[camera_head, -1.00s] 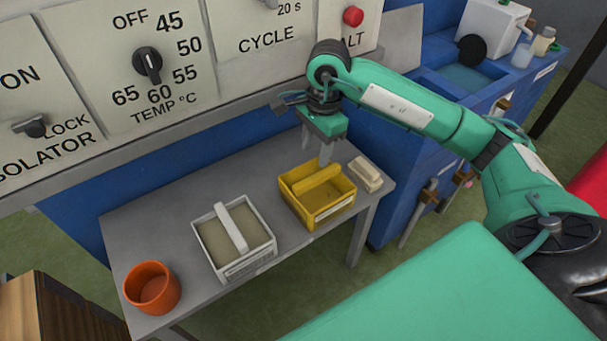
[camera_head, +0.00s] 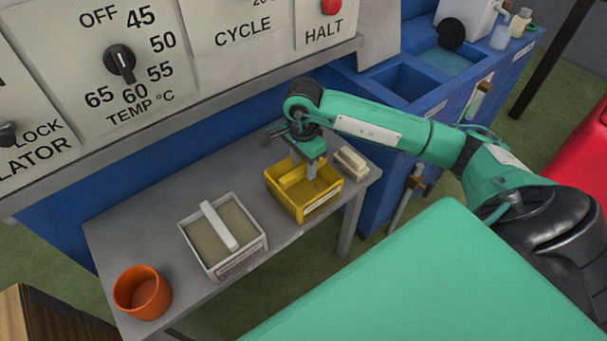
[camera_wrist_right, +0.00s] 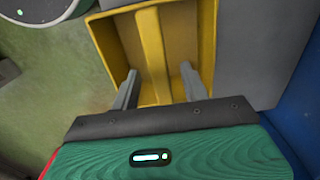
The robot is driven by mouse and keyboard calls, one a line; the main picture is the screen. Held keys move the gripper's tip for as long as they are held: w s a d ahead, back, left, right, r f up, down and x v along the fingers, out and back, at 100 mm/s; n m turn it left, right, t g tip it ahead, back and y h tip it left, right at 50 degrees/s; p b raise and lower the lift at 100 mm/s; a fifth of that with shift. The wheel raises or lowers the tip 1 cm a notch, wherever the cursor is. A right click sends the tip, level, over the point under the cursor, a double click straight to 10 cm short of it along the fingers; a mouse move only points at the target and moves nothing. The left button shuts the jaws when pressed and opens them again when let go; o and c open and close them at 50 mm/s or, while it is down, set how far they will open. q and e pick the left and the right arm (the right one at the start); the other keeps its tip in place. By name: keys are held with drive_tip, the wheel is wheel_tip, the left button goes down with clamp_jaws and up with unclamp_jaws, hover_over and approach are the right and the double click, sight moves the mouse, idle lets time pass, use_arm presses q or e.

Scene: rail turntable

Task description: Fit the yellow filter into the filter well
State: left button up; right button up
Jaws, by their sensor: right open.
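The yellow filter (camera_head: 290,201) is an open yellow box with a bar handle across its top. It stands upright on the grey table, and it also shows in the right wrist view (camera_wrist_right: 203,30). My right gripper (camera_head: 304,167) points down over it, open. In the right wrist view its two fingers (camera_wrist_right: 160,85) lie on either side of the handle, with gaps visible. A square opening (camera_head: 404,84) in the blue unit at the back may be the filter well; I cannot tell for sure. My left gripper is out of view.
A white-framed filter (camera_head: 224,254) with a pale handle stands left of the yellow one on the grey table (camera_head: 125,231). An orange cup (camera_head: 142,291) is at the near left end. A pale block (camera_head: 350,162) sits close to the right. A control panel (camera_head: 185,65) rises behind.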

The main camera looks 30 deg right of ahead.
wheel_tip(320, 180, down, 2)
clamp_jaws()
idle(0.3)
drive_tip(key=shift+r, duration=0.1)
